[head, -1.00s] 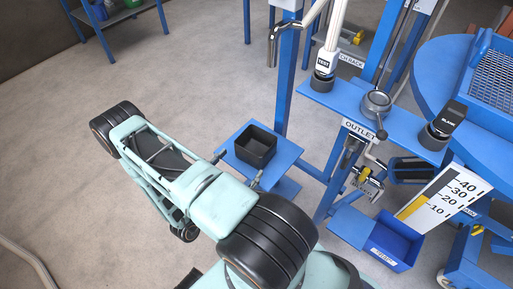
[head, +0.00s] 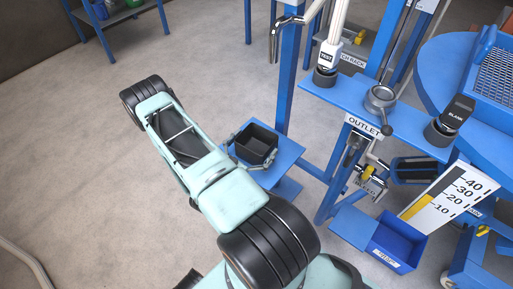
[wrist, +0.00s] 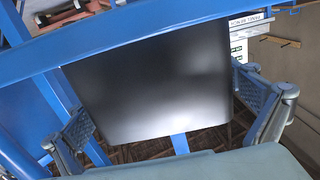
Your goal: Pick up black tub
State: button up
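The black tub (head: 257,143) is an open-topped square box standing upright on a small blue shelf (head: 283,155). In the wrist view the tub's smooth dark side (wrist: 150,80) fills the middle. My gripper (wrist: 170,118) is open, with one finger on the left and one on the right of the tub. In the head view the fingers reach to the tub's left and near sides. I cannot tell whether either finger touches it. The tub looks empty inside.
A blue post (head: 288,70) rises behind the shelf. To the right are the outlet bench (head: 348,98) with a metal valve, a blue bin (head: 394,243) and a level scale (head: 452,195).

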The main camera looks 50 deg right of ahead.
jog(key=c, duration=1.2)
jog(key=shift+o, duration=0.2)
jog(key=shift+r, duration=0.1)
